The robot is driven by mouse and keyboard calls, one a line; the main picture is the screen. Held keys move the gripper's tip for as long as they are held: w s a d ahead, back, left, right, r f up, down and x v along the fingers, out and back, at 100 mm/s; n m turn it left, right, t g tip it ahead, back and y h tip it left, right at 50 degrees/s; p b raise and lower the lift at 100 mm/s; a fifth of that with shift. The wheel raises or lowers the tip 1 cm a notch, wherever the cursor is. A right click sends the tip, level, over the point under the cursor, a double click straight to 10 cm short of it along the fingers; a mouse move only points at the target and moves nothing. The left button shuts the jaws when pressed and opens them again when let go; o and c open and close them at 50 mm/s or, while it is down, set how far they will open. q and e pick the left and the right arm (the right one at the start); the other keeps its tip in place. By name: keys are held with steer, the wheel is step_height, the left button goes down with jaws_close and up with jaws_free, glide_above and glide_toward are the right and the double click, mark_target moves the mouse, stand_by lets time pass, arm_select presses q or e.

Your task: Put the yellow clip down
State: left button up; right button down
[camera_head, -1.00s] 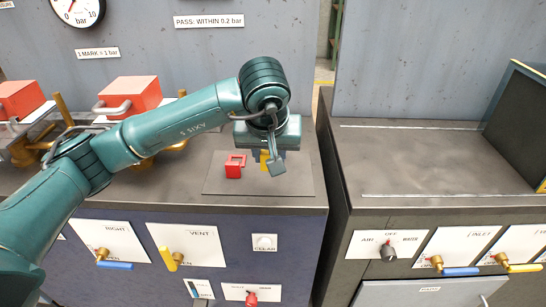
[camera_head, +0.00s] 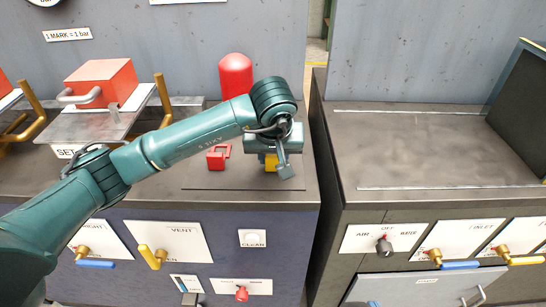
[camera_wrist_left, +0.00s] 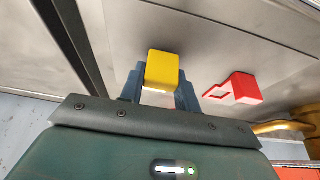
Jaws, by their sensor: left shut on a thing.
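The yellow clip (camera_head: 271,162) is between the fingers of my left gripper (camera_head: 272,164), over the thin dark mat (camera_head: 208,180) on the left bench. In the left wrist view the yellow clip (camera_wrist_left: 162,70) sits between the two blue-grey fingertips of my left gripper (camera_wrist_left: 160,88), which is shut on it. I cannot tell whether the clip touches the mat. A red clip (camera_head: 216,160) lies on the mat to the left of the gripper, apart from it. It also shows to the right in the left wrist view (camera_wrist_left: 240,88). My right gripper is not in view.
A red dome-topped cylinder (camera_head: 236,76) stands behind the mat. A red block with a handle (camera_head: 102,84) is on a plate at the left. The right bench top (camera_head: 430,150) is clear, with a dark panel (camera_head: 522,110) at its right. A gap separates the benches.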

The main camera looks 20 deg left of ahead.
arm_select(q)
steer(key=shift+f, duration=0.5)
steer(key=shift+f, duration=0.2)
steer(key=o, duration=1)
steer(key=shift+r, duration=0.1)
steer(key=shift+c, duration=0.2)
